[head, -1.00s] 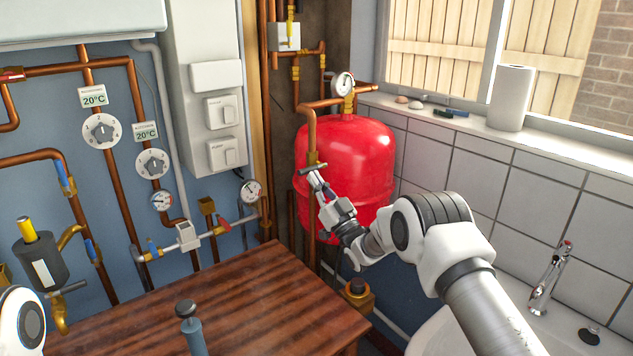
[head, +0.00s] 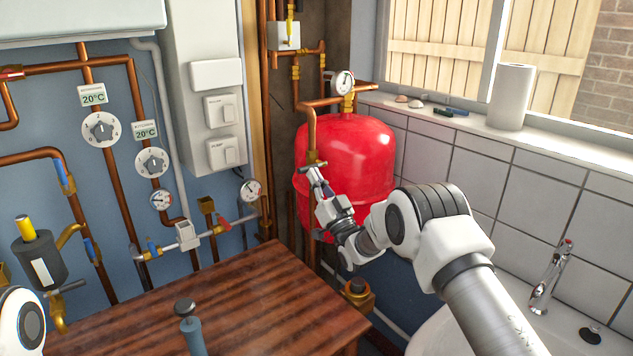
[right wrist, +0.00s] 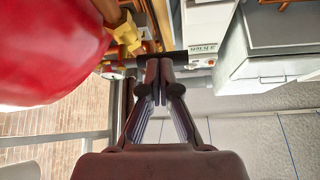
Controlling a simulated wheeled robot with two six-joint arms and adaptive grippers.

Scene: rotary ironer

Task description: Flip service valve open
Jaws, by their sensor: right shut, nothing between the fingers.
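The service valve (head: 312,157) is a small brass fitting with a dark crossbar handle on the copper pipe left of the red vessel. In the head view the handle lies roughly crosswise to the pipe. My right gripper (head: 311,173) is shut and empty, its fingertips just below the handle. In the right wrist view, the fingertips of my right gripper (right wrist: 160,72) are together, close to a dark bar (right wrist: 195,55) running crosswise beyond them. I cannot tell whether they touch. My left gripper is outside the view.
The red vessel (head: 352,160) stands right beside my right gripper, with a gauge (head: 343,82) above it. A brown wooden table (head: 230,295) is in front, with a blue-grey post (head: 191,335) at its near edge. A sink tap (head: 551,278) is at right. Copper pipes line the wall.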

